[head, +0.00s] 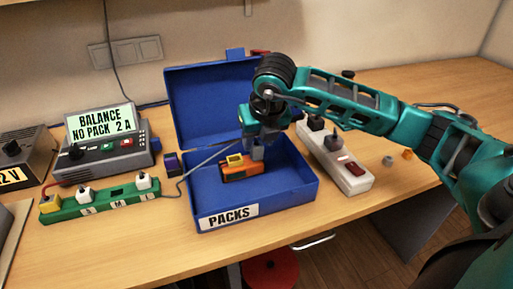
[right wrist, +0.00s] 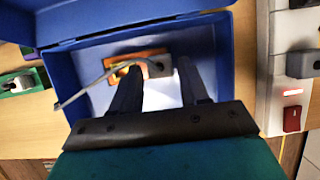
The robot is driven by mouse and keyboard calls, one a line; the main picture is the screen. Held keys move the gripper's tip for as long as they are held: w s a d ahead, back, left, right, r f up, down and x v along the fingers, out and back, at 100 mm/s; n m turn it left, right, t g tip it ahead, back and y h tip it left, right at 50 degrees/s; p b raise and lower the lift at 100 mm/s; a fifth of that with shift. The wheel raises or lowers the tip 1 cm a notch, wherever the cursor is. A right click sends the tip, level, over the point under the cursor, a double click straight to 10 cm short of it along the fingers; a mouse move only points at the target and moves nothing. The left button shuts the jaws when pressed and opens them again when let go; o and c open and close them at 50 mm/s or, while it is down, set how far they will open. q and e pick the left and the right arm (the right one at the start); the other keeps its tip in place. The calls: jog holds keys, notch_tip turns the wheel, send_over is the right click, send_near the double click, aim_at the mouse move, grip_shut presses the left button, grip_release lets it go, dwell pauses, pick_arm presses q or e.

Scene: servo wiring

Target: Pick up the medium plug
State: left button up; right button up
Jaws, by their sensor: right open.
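A grey plug (head: 258,153) with a grey cable is at the orange pack (head: 236,172) inside the blue box (head: 297,190). It also shows in the right wrist view (right wrist: 160,67), with its cable curving left. No size mark is readable on it, so I cannot confirm it is the medium plug. My right gripper (head: 262,140) reaches down into the box from above. Its open fingers show in the right wrist view (right wrist: 157,70), one on each side of the grey plug. I cannot tell whether either finger touches it. My left gripper is not in view.
A green socket strip (head: 102,202) with white plugs and an empty middle socket lies left of the box. The grey balance charger (head: 112,152) stands behind it. A white power strip (head: 345,178) lies right of the box. The box's raised lid (head: 205,100) stands behind.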

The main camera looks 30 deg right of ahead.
aim_at(256, 144)
jog(key=shift+x, duration=1.5)
jog(key=shift+c, duration=0.3)
jog(key=shift+r, duration=0.1)
jog(key=c, duration=0.6)
jog(key=shift+c, duration=0.2)
jog(key=shift+r, duration=0.1)
notch_tip(256, 144, up, 20)
